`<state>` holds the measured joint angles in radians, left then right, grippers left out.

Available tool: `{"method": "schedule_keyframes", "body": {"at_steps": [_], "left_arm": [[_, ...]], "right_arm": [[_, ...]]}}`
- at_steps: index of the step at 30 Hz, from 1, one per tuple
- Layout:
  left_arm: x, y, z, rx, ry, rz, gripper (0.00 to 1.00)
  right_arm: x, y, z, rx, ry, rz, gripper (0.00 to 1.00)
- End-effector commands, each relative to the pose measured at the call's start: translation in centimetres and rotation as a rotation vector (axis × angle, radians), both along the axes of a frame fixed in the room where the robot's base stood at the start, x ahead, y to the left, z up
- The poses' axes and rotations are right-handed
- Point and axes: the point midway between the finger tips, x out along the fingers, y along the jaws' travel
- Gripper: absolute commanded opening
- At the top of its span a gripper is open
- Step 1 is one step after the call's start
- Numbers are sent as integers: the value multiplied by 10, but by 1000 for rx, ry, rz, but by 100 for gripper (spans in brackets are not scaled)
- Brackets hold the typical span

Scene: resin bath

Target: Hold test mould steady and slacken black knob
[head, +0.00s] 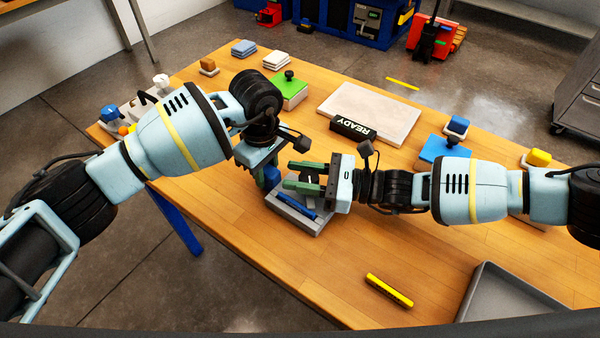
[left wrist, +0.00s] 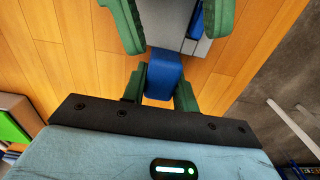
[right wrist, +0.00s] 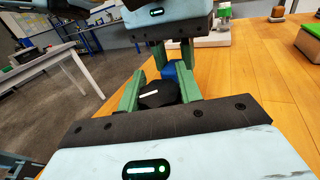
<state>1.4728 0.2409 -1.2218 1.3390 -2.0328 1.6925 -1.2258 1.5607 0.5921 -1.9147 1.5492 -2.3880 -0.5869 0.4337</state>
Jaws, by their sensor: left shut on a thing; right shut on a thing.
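The test mould (head: 312,226) is a grey block on the wooden table, with a blue bar (head: 291,206) along it and a blue upright part (head: 271,176) at one end. My left gripper (head: 264,170) is shut on that blue part, which the left wrist view shows between its green fingers (left wrist: 161,76). My right gripper (head: 288,176) reaches in from the right above the mould. In the right wrist view its fingers are either side of the round black knob (right wrist: 158,95), which bears a white line. The head view hides the knob behind the grippers.
A black READY block (head: 353,130) lies against a pale slab (head: 372,113) at the back. A yellow marker (head: 389,290) and a grey tray (head: 520,300) are at front right. A green block (head: 290,92) and a blue block (head: 445,152) stand farther back. Table front of the mould is clear.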

Motion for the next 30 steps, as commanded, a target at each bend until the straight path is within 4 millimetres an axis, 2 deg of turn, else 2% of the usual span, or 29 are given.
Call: {"method": "schedule_keyframes", "body": {"at_steps": [21, 30], "left_arm": [[-1, -3, 0, -6, -1, -4, 0], [-1, -3, 0, -5, 0, -5, 0]], "right_arm": [[-10, 1, -1, -7, -4, 573, 12], [-12, -1, -1, -6, -3, 749, 12]]}}
